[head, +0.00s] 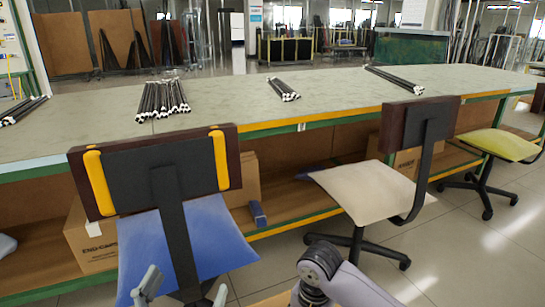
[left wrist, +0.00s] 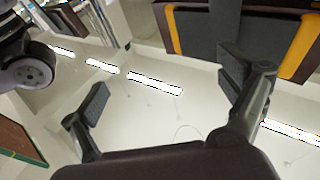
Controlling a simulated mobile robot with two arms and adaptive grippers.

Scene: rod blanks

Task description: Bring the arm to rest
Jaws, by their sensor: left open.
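My left gripper (head: 186,288) shows at the bottom of the head view, in front of the blue chair, with its two grey fingertips apart. In the left wrist view my left gripper (left wrist: 165,95) has its fingers spread wide, with nothing between them. Part of my other arm shows at the bottom of the head view, right of the middle; its gripper is out of the picture. Rod bundles lie on the long bench (head: 230,95): a spread bundle (head: 162,98), a small one (head: 284,90), one farther right (head: 394,79) and one at the left edge (head: 22,110).
A blue chair (head: 190,235) with a dark, yellow-striped back stands close before the bench. Its back (left wrist: 285,40) also shows in the left wrist view. A cream chair (head: 365,190) and a yellow-green chair (head: 503,145) stand rightward. Cardboard boxes (head: 90,243) sit under the bench.

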